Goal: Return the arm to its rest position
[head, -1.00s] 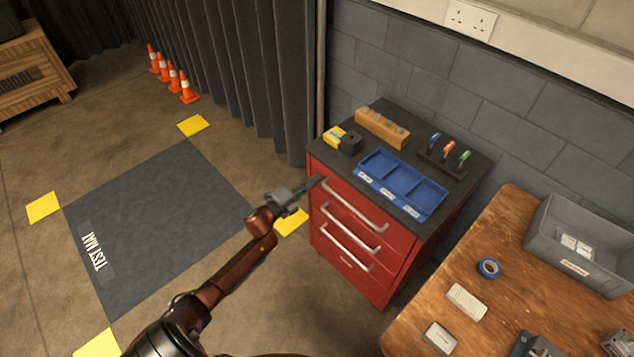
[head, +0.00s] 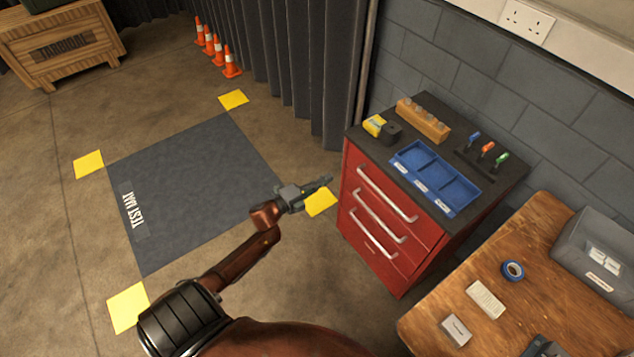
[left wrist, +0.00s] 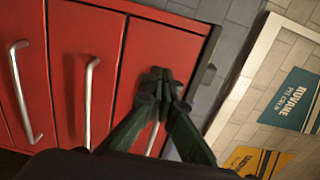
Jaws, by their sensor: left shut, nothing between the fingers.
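My left arm comes in from the bottom of the head view. Its gripper (head: 322,183) is shut and empty, held in the air just left of the red drawer cabinet (head: 385,265), over the floor by a yellow corner marker. In the left wrist view the closed fingers (left wrist: 160,80) point toward the red cabinet front (left wrist: 90,45), which fills the left half. The gripper looks apart from the cabinet in the head view. My right gripper is not in view.
On the cabinet top are a blue divided tray (head: 463,200), a wooden block (head: 424,121) and several coloured-handled tools. A wooden workbench (head: 440,325) stands at lower right. The test mat (head: 195,190) lies clear on the floor at left, with orange cones (head: 231,63) behind it.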

